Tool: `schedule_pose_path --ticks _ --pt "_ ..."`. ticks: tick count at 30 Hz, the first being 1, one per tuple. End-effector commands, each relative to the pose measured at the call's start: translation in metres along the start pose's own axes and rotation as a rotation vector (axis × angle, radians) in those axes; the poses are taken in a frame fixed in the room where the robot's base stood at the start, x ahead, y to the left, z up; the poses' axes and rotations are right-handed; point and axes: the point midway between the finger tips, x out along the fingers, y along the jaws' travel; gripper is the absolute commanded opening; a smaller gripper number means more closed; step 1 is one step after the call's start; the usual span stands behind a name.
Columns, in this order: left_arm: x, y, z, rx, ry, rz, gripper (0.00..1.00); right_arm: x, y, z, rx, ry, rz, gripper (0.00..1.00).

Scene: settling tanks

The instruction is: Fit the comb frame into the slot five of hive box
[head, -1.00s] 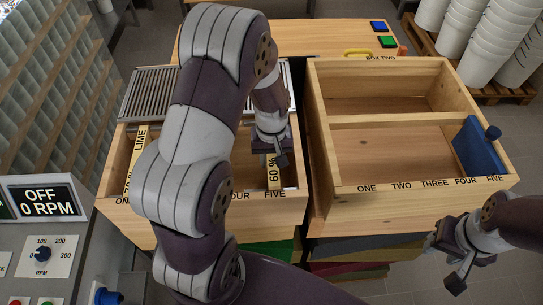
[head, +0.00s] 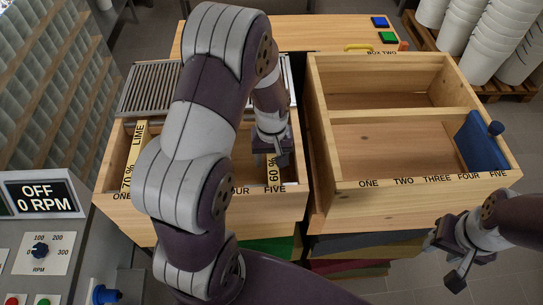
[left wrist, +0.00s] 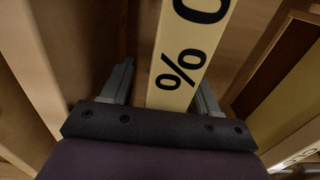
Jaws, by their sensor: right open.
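The comb frame (head: 272,174), with a pale top bar marked "60 %", is in the left hive box (head: 200,212) at the FIVE label. My left gripper (head: 272,150) is right above it in the head view. In the left wrist view, its fingers (left wrist: 162,95) stand on either side of the bar (left wrist: 185,60), with a gap at the left finger, so it looks open around the bar. The frame's lower part is hidden. My right gripper (head: 447,262) is open and empty in front of the right box, BOX TWO (head: 420,192).
A second frame (head: 135,157) marked "70 % LIME" sits near slot ONE of the left box. A blue board (head: 482,143) with a knob stands at the right end of BOX TWO, otherwise empty. A control panel (head: 40,255) is at lower left; white buckets (head: 490,40) stand at upper right.

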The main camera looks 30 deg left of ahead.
Motion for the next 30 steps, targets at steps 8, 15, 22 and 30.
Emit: schedule_pose_path --ticks 8,15,22,30 --pt "0.000 0.000 0.001 0.000 -0.002 -0.001 0.62 0.000 0.000 0.000 0.000 0.000 0.000 0.43" --pt "-0.042 0.001 -0.001 0.000 0.006 0.003 0.62 0.007 0.000 0.001 0.000 0.000 0.000 0.43" --pt "-0.101 0.000 0.000 0.000 0.004 0.002 0.62 0.013 0.000 0.002 0.000 0.000 0.000 0.43" --pt "-0.127 0.000 0.001 0.000 -0.001 0.000 0.62 0.014 0.000 0.002 0.000 0.000 0.000 0.43"
